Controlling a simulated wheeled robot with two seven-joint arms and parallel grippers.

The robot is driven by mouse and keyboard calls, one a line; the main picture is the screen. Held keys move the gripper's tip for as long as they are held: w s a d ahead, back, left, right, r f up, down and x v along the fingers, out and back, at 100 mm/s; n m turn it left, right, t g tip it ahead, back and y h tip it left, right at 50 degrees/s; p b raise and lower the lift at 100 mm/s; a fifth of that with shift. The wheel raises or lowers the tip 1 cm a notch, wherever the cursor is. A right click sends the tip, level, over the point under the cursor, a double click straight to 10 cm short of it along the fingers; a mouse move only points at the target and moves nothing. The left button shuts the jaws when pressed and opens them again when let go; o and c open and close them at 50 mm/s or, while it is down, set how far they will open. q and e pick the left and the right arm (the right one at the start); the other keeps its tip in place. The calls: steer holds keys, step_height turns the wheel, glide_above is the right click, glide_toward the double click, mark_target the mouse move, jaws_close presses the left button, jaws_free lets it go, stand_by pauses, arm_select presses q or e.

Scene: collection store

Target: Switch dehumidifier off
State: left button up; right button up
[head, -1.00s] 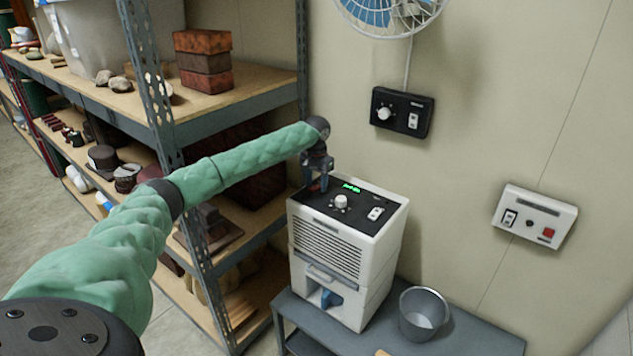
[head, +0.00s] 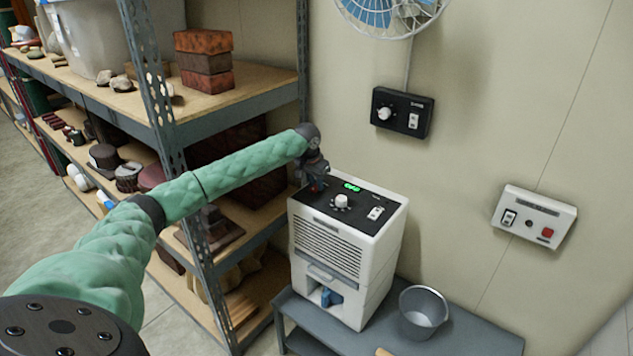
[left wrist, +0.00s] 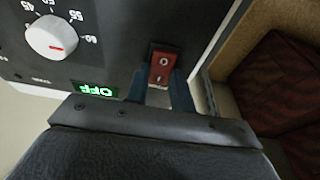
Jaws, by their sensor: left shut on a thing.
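The white dehumidifier (head: 330,248) stands on a low grey table, with a dark control panel on top. The panel has a white knob (head: 341,201), a white rocker switch (head: 375,213) and a green lit display (head: 351,187). In the left wrist view the display (left wrist: 98,90) reads OFF, upside down, beside the knob (left wrist: 50,37). A red rocker switch (left wrist: 163,66) shows there between the fingertips of my left gripper (left wrist: 158,88). In the head view my left gripper (head: 316,184) is at the panel's back left corner, shut on the red switch. My right gripper is not in view.
A metal shelf unit (head: 225,117) stands close on the left, beside my left arm. A metal bucket (head: 423,312) is on the grey table (head: 466,335). A black control box (head: 402,112), a white control box (head: 534,216) and a fan (head: 390,15) are on the wall.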

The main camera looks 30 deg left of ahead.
arm_select(q)
steer(key=shift+t, duration=0.3)
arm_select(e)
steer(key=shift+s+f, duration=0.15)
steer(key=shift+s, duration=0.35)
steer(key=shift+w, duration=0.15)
arm_select(q)
steer(key=o, duration=1)
steer(key=shift+s, duration=0.1)
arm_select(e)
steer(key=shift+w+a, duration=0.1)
arm_select(q)
steer(key=shift+r, duration=0.2)
steer(key=shift+b+v, duration=1.3)
steer(key=shift+v, duration=2.45)
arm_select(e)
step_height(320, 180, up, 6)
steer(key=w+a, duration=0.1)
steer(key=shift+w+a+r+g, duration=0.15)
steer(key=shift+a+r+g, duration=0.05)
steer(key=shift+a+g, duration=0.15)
arm_select(q)
steer(key=shift+a+f, duration=0.1)
